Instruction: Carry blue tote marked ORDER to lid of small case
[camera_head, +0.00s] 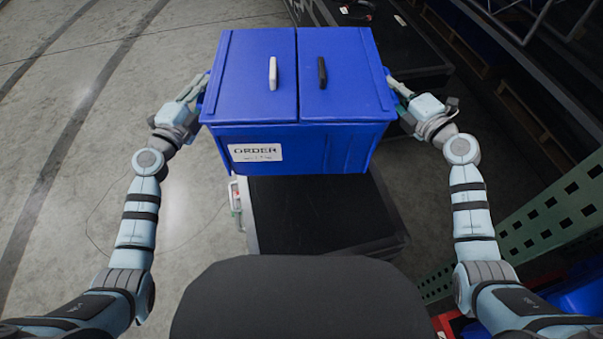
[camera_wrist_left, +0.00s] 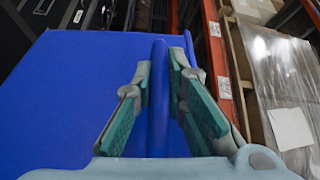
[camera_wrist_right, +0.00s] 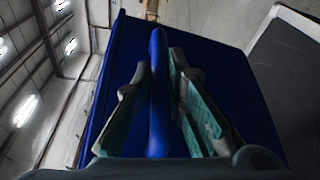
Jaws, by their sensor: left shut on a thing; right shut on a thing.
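The blue tote (camera_head: 340,145) has a two-flap lid, one white and one black handle, and a white ORDER label (camera_head: 255,152) on its near face. My left gripper (camera_head: 203,92) is at its left side; in the left wrist view its fingers (camera_wrist_left: 160,85) are shut on a blue rim of the tote (camera_wrist_left: 80,90). My right gripper (camera_head: 397,92) is at its right side; in the right wrist view its fingers (camera_wrist_right: 162,90) are shut on a blue rim of the tote (camera_wrist_right: 235,100). A black case (camera_head: 310,212) shows below and nearer than the tote, its far part hidden.
Another black case (camera_head: 405,55) lies behind to the right. A green perforated rack post (camera_head: 550,215) and pallets (camera_head: 535,120) stand at the right. A blue bin (camera_head: 580,295) is at the lower right. The concrete floor at the left (camera_head: 80,130) is clear.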

